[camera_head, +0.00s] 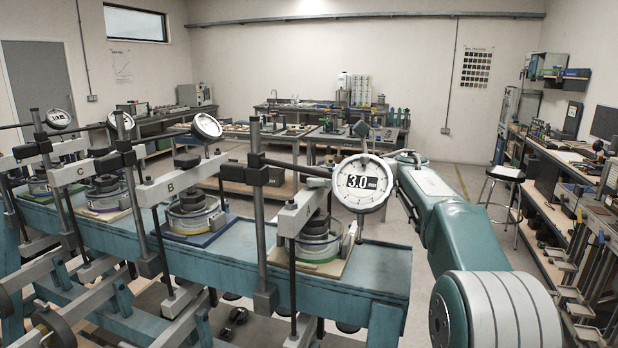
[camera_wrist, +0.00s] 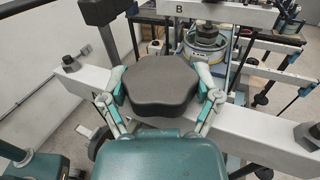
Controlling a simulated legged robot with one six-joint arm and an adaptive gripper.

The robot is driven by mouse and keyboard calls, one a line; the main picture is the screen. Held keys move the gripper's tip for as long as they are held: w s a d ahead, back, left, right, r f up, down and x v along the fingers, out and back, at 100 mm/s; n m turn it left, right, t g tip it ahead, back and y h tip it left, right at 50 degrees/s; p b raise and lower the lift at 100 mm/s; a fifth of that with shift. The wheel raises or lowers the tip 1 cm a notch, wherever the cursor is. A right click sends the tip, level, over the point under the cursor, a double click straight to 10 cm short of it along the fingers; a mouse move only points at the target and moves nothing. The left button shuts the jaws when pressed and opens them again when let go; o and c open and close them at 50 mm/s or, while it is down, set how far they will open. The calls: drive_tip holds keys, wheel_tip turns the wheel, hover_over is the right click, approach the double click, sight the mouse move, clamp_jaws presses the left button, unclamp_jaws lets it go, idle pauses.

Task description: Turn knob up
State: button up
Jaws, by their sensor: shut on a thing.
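A dark grey lobed knob (camera_wrist: 165,78) fills the middle of the wrist view. My gripper (camera_wrist: 161,90) is shut on it, with one teal and grey finger against its left side and one against its right. A pale lever beam (camera_wrist: 260,145) runs behind and below the knob. In the head view my arm reaches away at the right, and its far end and the held knob are hidden or cannot be made out. The nearest round dial gauge (camera_head: 362,183) reads 3.0 there. It stands above the end of the nearest lever frame.
Several similar lever frames with dials stand in a row to the left, with lever B (camera_head: 173,184) and lever C (camera_head: 73,174) labelled. Upright posts stand close to the knob. A stool (camera_head: 505,190) and workbenches line the right.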

drive_tip(key=shift+w+d+n+g+h, duration=0.15)
drive_tip(key=shift+n+g, duration=0.5)
drive_tip(key=shift+g, duration=0.35)
drive_tip(key=shift+s+d+n+g+h, duration=0.15)
drive_tip(key=shift+n+g, duration=0.5)
drive_tip(key=shift+g, duration=0.35)
drive_tip(key=shift+a+n+g, duration=0.1)
drive_tip(key=shift+n+g, duration=0.2)
drive_tip(key=shift+g, duration=0.3)
drive_tip(key=shift+w, duration=0.1)
drive_tip(key=o, duration=0.9)
drive_tip(key=shift+o, duration=0.2)
drive_tip(key=shift+d, duration=0.3)
drive_tip(key=shift+a, duration=0.15)
